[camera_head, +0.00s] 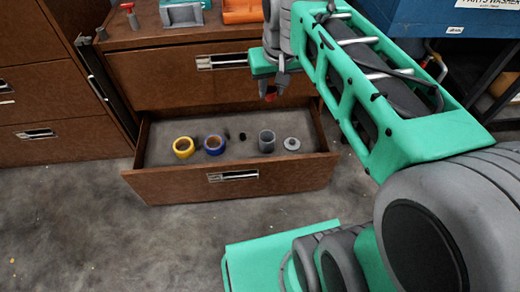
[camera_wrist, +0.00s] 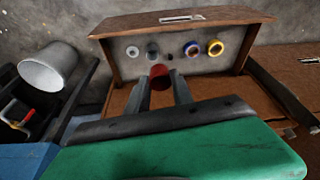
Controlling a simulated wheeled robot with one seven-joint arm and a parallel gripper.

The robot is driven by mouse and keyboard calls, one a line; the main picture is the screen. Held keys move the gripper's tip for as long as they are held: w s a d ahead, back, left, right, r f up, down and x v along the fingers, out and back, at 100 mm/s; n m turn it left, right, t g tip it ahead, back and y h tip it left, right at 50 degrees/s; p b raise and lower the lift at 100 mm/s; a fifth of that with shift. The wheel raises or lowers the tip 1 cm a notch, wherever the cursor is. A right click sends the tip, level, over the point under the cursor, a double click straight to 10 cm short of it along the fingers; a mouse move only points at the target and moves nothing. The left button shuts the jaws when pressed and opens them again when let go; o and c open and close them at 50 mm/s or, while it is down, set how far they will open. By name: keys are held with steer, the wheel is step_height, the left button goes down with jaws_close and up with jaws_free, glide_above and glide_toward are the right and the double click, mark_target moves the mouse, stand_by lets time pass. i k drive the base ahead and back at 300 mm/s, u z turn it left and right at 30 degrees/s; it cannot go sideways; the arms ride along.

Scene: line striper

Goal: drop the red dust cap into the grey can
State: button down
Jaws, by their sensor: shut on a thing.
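The red dust cap (camera_head: 271,93) is held between the fingers of my gripper (camera_head: 276,86), above the open drawer's back part. In the wrist view the red dust cap (camera_wrist: 159,77) sits between the two fingertips (camera_wrist: 161,82). The grey can (camera_head: 266,141) stands upright in the open drawer, apart from the cap and lower. In the wrist view the grey can (camera_wrist: 152,49) shows just beyond the cap. Its inside is hard to make out.
The open drawer (camera_head: 180,187) also holds a yellow tape roll (camera_head: 183,147), a blue tape roll (camera_head: 214,144), a small black piece (camera_head: 242,136) and a grey disc (camera_head: 292,144).

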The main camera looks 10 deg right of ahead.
mark_target(269, 148)
steer(key=i, duration=0.4)
steer(key=u, duration=1.85)
